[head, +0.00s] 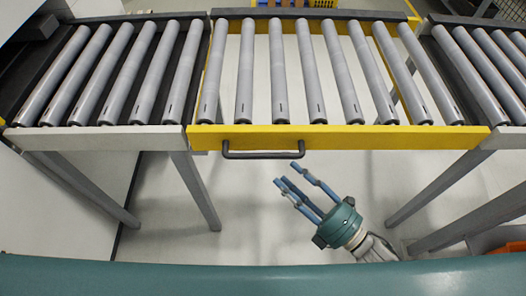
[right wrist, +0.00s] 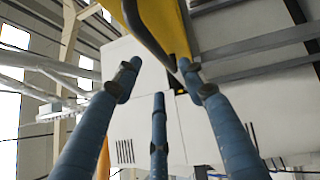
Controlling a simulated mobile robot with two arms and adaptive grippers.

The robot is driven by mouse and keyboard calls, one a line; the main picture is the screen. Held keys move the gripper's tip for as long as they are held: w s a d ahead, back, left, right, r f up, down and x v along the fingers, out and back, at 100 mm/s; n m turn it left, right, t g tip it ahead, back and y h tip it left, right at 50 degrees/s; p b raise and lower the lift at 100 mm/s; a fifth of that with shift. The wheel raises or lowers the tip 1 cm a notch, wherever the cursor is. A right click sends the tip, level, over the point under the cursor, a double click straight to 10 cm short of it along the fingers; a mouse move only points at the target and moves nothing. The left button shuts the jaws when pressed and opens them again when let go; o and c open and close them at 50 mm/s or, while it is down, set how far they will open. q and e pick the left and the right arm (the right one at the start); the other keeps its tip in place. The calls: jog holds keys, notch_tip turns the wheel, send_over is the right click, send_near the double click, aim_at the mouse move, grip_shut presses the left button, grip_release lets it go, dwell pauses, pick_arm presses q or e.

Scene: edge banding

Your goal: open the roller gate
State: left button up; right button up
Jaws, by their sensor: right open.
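The roller gate (head: 340,138) is the yellow-framed middle section of the roller conveyor in the head view. It lies level, in line with the grey sections on both sides. A dark bar handle (head: 262,155) is fixed to its front face, left of the middle. My right gripper (head: 290,180) is below and slightly right of the handle, with its blue fingers spread and empty, apart from the handle. In the right wrist view the handle (right wrist: 150,40) and yellow frame (right wrist: 168,18) show above, beyond the open fingers (right wrist: 158,105). My left gripper is not in view.
Grey roller sections (head: 95,138) stand left and right of the gate on grey legs (head: 195,190). The floor under the gate is clear. An orange bin (head: 497,240) is at the lower right. A yellow crate (head: 300,3) stands behind the gate.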

aim_at(266, 157)
jog(key=p+x, duration=0.1)
jog(key=x, duration=0.7)
jog(key=shift+w+a+r+p, duration=0.15)
jog(key=shift+w+a+p, duration=0.1)
jog(key=shift+p, duration=0.15)
jog(key=shift+w+a, duration=0.35)
jog(key=shift+a, duration=0.05)
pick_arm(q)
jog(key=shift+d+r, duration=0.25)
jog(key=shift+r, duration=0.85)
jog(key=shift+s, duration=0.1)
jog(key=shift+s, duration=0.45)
pick_arm(e)
grip_shut()
